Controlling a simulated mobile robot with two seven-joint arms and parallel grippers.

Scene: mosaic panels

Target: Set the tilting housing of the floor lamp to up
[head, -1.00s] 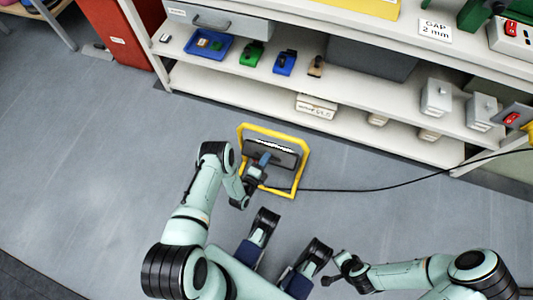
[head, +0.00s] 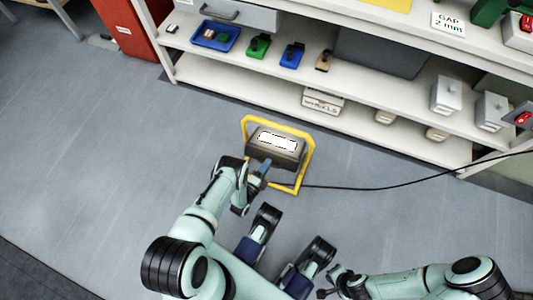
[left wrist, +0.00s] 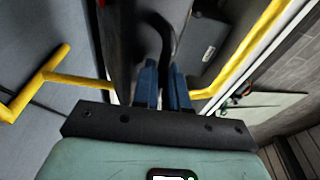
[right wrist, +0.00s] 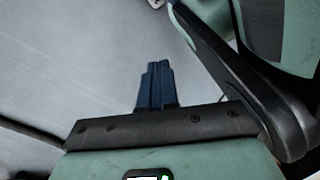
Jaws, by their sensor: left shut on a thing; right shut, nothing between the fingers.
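The floor lamp has a yellow tube frame (head: 309,160) and a dark tilting housing (head: 290,150). It stands on the grey floor, and the housing's bright white light panel (head: 277,142) faces up toward the head camera. My left gripper (head: 262,171) is at the housing's near edge. In the left wrist view its blue fingers (left wrist: 162,85) are shut on a dark curved handle (left wrist: 165,42) of the housing, with the yellow frame (left wrist: 250,55) on both sides. My right gripper (right wrist: 155,85) is shut and empty, away from the lamp, low at the right in the head view (head: 325,293).
A black cable (head: 390,187) runs from the lamp to the right across the floor. A white shelf unit (head: 400,140) with trays, tools and boxes stands behind the lamp. A red cabinet (head: 130,35) is at the upper left. The floor at left is clear.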

